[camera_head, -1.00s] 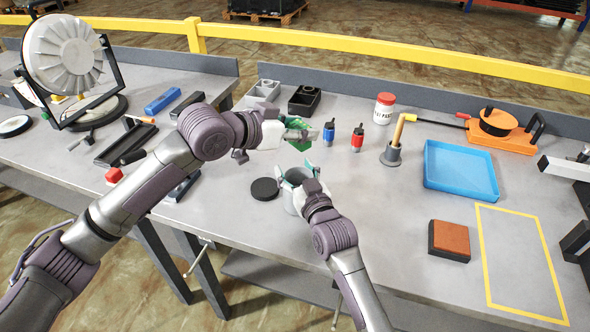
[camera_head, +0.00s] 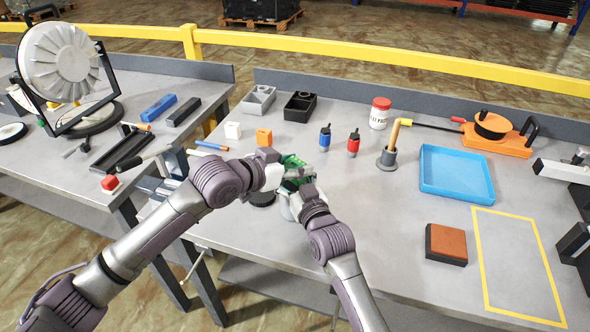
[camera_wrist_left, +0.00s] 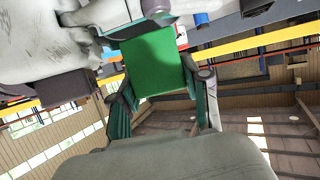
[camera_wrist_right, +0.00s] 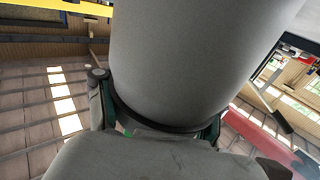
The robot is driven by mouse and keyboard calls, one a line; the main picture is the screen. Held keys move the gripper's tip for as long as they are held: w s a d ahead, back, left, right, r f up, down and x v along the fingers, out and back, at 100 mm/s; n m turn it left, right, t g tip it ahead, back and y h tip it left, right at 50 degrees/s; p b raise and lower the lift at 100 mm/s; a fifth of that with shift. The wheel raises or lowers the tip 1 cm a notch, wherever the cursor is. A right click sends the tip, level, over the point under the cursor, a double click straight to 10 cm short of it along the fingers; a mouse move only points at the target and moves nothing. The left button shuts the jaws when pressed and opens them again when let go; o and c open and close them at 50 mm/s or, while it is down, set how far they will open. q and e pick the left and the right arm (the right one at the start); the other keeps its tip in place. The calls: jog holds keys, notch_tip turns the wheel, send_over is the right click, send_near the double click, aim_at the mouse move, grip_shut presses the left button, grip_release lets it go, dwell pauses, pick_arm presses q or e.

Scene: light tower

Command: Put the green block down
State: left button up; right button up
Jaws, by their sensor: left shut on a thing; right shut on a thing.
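The green block (camera_wrist_left: 155,62) is between the fingers of my left gripper (camera_wrist_left: 163,105), which is shut on it. In the head view the left gripper (camera_head: 293,172) and a bit of green (camera_head: 292,160) show close above my right gripper (camera_head: 296,190). The right gripper is shut on a grey round container (camera_wrist_right: 195,60), which fills much of the right wrist view. In the head view only a sliver of the container (camera_head: 287,210) shows. I cannot tell whether the block touches the container.
A black disc (camera_head: 262,199) lies left of the container, partly hidden. A blue tray (camera_head: 456,190) and brown-topped block (camera_head: 446,244) are right. Bare table lies between.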

pick_arm(q)
jog(key=shift+f, duration=0.75)
jog(key=shift+f, duration=0.55)
jog(key=o, duration=1)
jog(key=shift+r, duration=0.25)
jog(key=v, duration=1.2)
jog(key=shift+r, duration=0.25)
